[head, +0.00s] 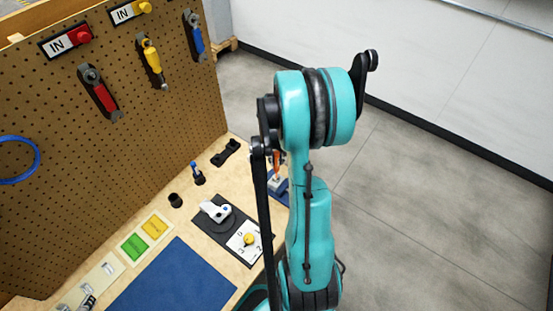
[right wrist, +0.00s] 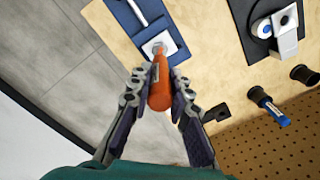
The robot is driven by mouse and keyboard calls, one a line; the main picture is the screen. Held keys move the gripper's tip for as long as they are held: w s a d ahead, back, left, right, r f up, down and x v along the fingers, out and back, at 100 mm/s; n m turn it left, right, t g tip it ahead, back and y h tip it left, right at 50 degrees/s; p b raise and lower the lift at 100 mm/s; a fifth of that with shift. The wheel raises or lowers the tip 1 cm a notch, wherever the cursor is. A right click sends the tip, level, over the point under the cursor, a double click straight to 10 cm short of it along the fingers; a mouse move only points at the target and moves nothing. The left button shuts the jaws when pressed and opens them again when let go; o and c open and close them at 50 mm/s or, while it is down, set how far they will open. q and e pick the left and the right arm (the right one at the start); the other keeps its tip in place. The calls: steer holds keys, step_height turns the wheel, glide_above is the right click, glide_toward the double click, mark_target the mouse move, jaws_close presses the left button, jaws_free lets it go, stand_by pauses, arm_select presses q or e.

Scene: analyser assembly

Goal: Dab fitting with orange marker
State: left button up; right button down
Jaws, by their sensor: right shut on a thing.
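My right gripper (right wrist: 159,82) is shut on the orange marker (right wrist: 160,95), one finger on each side of it. The marker points away from the wrist, down toward a pale metal fitting (right wrist: 150,48) on a blue pad (right wrist: 174,57). The marker's tip overlaps the fitting in the right wrist view; whether they touch I cannot tell. In the head view a bit of the orange marker (head: 276,163) shows beside my right arm, just above the fitting (head: 277,184). My right arm hides most of the gripper there. My left gripper is not in view.
A dark plate with a white clamp (head: 216,211) and a dial card (head: 245,240) lies left of my arm. A blue-capped part (head: 197,174), black cylinder (head: 175,200) and black bracket (head: 226,152) stand near the pegboard (head: 120,140). A blue mat (head: 175,282) lies in front.

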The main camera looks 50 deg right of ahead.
steer(key=shift+r+p, duration=1.5)
steer(key=shift+r, duration=0.9)
